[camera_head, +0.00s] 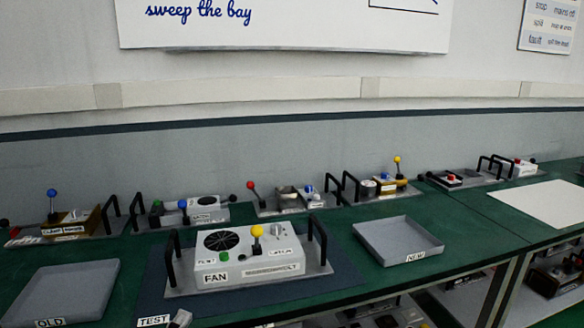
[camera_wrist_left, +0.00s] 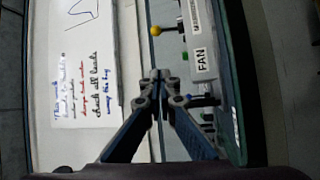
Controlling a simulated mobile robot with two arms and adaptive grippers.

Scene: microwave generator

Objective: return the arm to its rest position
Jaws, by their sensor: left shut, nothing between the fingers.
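My left gripper (camera_head: 180,318) shows only as a small grey tip at the bottom edge of the head view, beside the TEST label. In the left wrist view its two fingers (camera_wrist_left: 160,75) meet at the tips, shut with nothing between them. The FAN unit (camera_head: 212,262), a pale box with a black fan grille, yellow-knobbed lever, green button and two black handles, stands on the dark mat just beyond the gripper. It also shows in the left wrist view (camera_wrist_left: 203,72), to the right of the fingers and apart from them. My right gripper is not in view.
The green bench holds an empty grey OLD tray (camera_head: 75,288) at left and an empty NEW tray (camera_head: 398,238) at right. Several other lever units line the back, near the wall. A white sheet (camera_head: 545,203) lies at far right. Shelves below hold more units.

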